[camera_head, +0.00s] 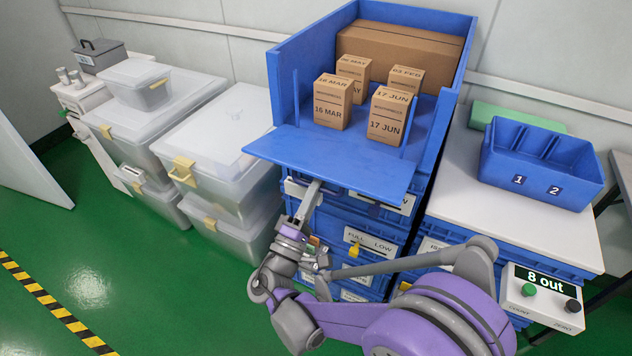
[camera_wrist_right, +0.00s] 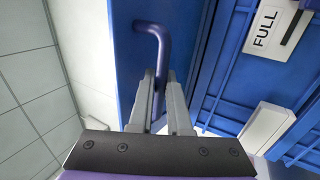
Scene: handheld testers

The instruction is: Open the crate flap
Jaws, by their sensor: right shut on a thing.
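The blue crate (camera_head: 294,61) stands on top of the stack, its front open. Its blue flap (camera_head: 335,163) is folded outward, standing out roughly level in front of the opening. In the wrist view the flap (camera_wrist_right: 127,75) fills the middle, with a bent dark-blue handle (camera_wrist_right: 160,32) on it. My right gripper (camera_head: 318,187) is at the flap's front underside. In the wrist view its fingers (camera_wrist_right: 160,84) are shut around the handle's lower leg. The flap mostly hides the handle and fingertips in the head view. My left gripper is not in view.
Several small dated cartons (camera_head: 332,103) and a long brown box (camera_head: 400,52) stand inside the crate. Clear lidded bins (camera_head: 225,150) are close on the left.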

